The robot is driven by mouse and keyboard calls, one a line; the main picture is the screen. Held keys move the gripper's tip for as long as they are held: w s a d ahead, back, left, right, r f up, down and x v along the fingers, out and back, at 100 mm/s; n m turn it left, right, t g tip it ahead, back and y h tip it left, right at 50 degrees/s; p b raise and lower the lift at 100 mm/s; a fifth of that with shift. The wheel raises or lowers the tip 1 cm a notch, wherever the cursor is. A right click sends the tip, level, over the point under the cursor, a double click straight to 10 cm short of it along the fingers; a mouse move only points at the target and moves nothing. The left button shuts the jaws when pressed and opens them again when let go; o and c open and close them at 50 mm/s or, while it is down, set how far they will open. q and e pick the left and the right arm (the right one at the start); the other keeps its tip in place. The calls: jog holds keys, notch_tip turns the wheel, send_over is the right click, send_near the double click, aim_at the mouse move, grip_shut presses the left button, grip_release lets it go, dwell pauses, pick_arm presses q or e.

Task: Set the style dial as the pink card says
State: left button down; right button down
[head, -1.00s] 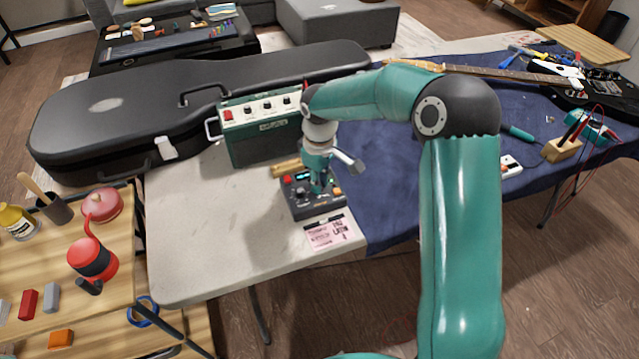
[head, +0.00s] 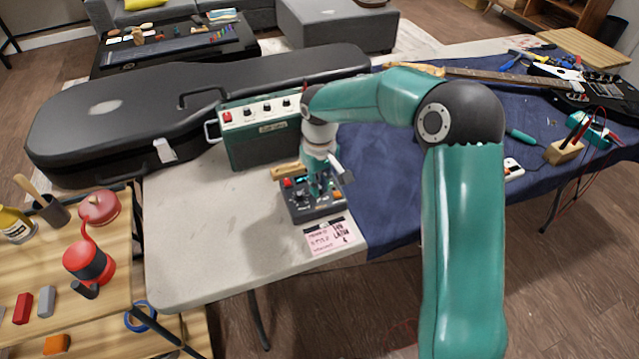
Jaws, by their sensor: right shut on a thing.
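The pink card (head: 328,238) lies on the table just in front of the small dark pedal box; its lettering is too small to read surely. The pedal box (head: 304,212) has a red button, an orange button and several knobs on its top. My right gripper (head: 319,189) points down onto the top of the box and is shut on a knob there, which I take for the style dial. The fingers hide the knob and its marks. My left gripper is not in view.
A green amplifier (head: 262,143) stands behind the box, with a black guitar case (head: 120,115) behind it. A wooden block (head: 287,170) lies at the box's back edge. A blue cloth (head: 392,190) with a guitar lies to the right. The table's front left is clear.

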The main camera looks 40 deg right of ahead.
jog(key=c, duration=1.1)
grip_release()
jog(key=shift+r, duration=0.1)
notch_tip(320, 180, up, 12)
